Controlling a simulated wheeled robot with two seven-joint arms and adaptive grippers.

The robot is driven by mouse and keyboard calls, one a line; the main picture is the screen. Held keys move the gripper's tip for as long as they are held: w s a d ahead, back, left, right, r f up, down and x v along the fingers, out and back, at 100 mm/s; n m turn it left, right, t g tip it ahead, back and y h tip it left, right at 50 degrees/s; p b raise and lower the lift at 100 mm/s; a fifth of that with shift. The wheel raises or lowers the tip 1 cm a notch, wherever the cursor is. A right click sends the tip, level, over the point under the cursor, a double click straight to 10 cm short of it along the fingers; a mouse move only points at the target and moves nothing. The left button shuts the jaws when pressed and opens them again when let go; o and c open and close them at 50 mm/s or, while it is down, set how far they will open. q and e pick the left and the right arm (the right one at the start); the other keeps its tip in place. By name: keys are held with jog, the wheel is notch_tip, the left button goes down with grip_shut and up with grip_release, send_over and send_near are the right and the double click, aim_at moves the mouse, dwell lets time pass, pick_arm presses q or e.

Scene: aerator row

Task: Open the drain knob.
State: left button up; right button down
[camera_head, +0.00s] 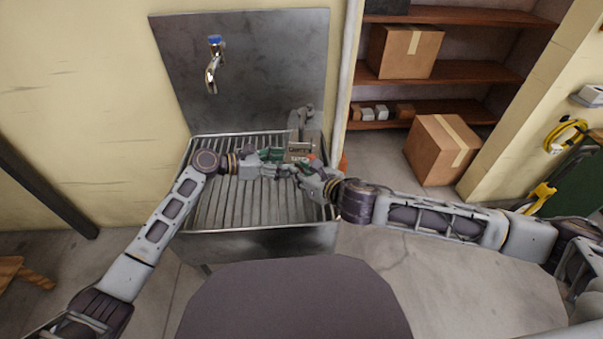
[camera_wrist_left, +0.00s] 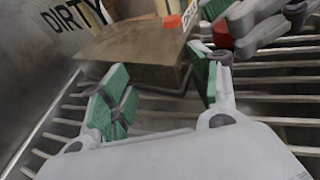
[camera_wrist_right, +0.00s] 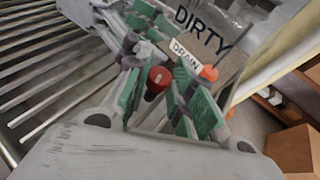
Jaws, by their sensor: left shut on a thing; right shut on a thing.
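A brownish metal tank marked DIRTY (camera_head: 300,148) stands at the right side of the metal sink. It also shows in the left wrist view (camera_wrist_left: 140,45), at the left gripper's jaws. My left gripper (camera_head: 277,160) is shut on the tank, its green pads spread around it. In the right wrist view a red knob (camera_wrist_right: 159,78) sits between the green pads of my right gripper (camera_wrist_right: 160,95), which is shut on it. A white DRAIN label (camera_wrist_right: 184,55) is just above. A second, orange-red round part (camera_wrist_right: 209,72) sits right of the label. The knob's stem is mostly hidden.
The sink has a slatted metal rack (camera_head: 225,205). A tap with a blue top (camera_head: 213,65) is on the backsplash above. Shelves with cardboard boxes (camera_head: 405,52) stand at the right. Both grippers are close together at the tank.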

jog(key=shift+s+a+f+n+y, duration=0.1)
jog(key=shift+s+a+n+y, duration=0.1)
jog(key=shift+n+y, duration=0.15)
dwell(0.3)
jog(key=c, duration=1.2)
grip_release()
jog(key=shift+w+d, duration=0.1)
jog(key=shift+d, duration=0.15)
jog(key=shift+v, duration=0.8)
jog(key=v, duration=1)
jog(key=shift+r, duration=0.25)
jog(key=shift+d, duration=0.1)
jog(key=shift+c, duration=0.3)
